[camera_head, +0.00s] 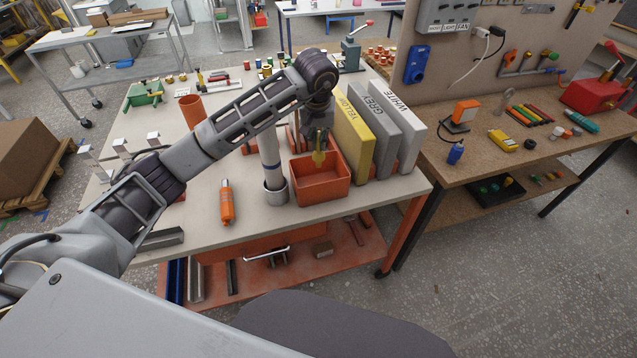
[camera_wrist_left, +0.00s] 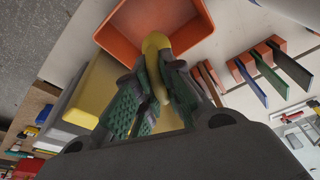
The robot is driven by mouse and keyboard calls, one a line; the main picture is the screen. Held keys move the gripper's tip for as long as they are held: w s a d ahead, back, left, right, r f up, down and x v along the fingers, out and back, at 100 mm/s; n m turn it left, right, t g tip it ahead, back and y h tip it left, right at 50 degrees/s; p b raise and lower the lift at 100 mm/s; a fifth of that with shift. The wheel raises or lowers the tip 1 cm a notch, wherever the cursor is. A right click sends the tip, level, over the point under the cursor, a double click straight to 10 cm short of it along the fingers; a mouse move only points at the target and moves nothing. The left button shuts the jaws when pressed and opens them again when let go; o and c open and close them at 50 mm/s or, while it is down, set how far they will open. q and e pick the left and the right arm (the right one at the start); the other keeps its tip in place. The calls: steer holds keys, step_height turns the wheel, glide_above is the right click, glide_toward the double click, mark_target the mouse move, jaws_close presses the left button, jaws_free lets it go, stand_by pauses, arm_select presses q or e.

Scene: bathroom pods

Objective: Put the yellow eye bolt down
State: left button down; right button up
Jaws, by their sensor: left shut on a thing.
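The yellow eye bolt (camera_head: 319,157) hangs below my left gripper (camera_head: 318,140) in the head view. My left gripper is shut on it, and the bolt is over the orange bin (camera_head: 321,194). In the left wrist view the eye bolt (camera_wrist_left: 157,62) is between the green-padded fingers (camera_wrist_left: 152,92), with the orange bin (camera_wrist_left: 195,12) beyond it. I cannot tell whether the bolt touches the bin's inside. My right gripper is in neither view.
Yellow (camera_head: 355,141), grey and white upright binders stand close to the bin's right side. A grey-white tube in a metal cup (camera_head: 276,190) stands at its left.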

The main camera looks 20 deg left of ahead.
mark_target(319, 153)
arm_select(q)
steer(key=shift+f+p, duration=0.5)
steer(key=shift+f, duration=2.4)
steer(key=shift+f+p, duration=0.35)
steer(key=shift+f, duration=1.7)
steer(key=shift+f, duration=0.15)
steer(key=c, duration=1.5)
jaws_free()
steer(key=shift+b+v, duration=1.05)
steer(key=shift+v, duration=5.1)
